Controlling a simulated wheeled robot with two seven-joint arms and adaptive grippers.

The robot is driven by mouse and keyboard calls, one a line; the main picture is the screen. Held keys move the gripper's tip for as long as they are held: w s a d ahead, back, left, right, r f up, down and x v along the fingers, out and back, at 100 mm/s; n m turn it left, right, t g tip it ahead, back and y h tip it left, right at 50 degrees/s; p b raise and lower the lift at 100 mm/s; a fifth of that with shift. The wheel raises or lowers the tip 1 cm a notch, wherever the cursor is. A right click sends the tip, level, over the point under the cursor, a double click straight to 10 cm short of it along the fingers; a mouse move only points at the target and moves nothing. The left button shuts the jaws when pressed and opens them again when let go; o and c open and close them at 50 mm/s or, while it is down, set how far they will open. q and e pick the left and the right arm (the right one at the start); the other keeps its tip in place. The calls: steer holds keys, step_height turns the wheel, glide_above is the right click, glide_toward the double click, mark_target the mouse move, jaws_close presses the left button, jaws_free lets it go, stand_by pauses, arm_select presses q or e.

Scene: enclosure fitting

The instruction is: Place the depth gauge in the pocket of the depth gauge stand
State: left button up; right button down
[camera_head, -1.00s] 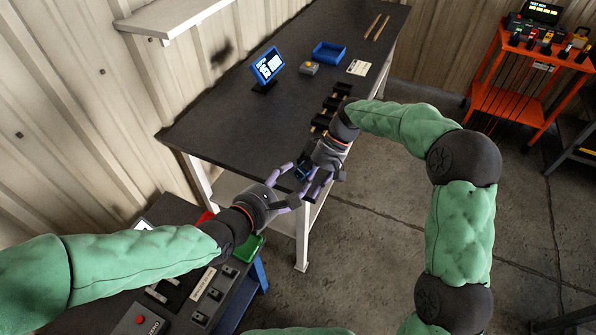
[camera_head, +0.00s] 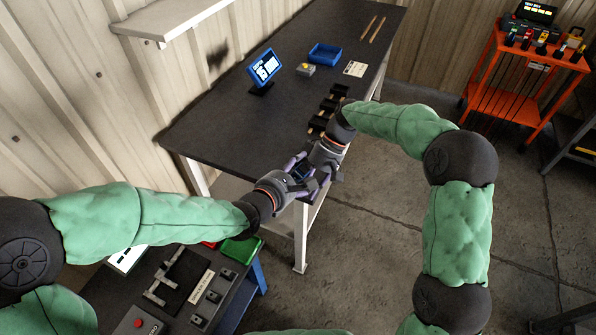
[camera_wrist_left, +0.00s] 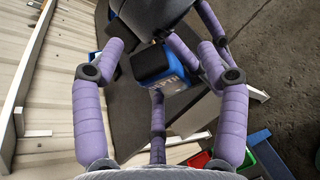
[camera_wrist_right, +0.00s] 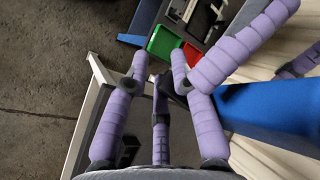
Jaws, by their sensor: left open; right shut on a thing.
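The depth gauge (camera_head: 301,174), a small dark and blue block, is between my two grippers off the dark table's near corner. The left wrist view shows it as a blue block with a black end (camera_wrist_left: 160,68). My right gripper (camera_head: 309,178) is shut on it, with the grip largely hidden in the head view. My left gripper (camera_head: 297,168) is open, its fingers spread around the gauge; I cannot tell whether they touch it. The depth gauge stand is not clearly identifiable; the lower bench carries a dark fixture (camera_head: 183,272) beside a lettered plate (camera_head: 201,287).
The dark table (camera_head: 225,125) holds a lit display (camera_head: 264,67), a blue tray (camera_head: 325,54), black holders (camera_head: 327,108) along its right edge and two sticks. Green (camera_head: 241,250) and red bins sit on the lower bench. An orange cart (camera_head: 520,85) stands far right.

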arm_select(q)
steer(key=c, duration=1.4)
jaws_close()
arm_select(e)
steer(key=c, duration=1.2)
jaws_free()
steer(key=shift+o, duration=1.1)
steer(key=shift+a, duration=0.1)
arm_select(q)
steer(key=shift+s+d+f, duration=0.1)
arm_select(e)
steer(key=shift+r, duration=0.1)
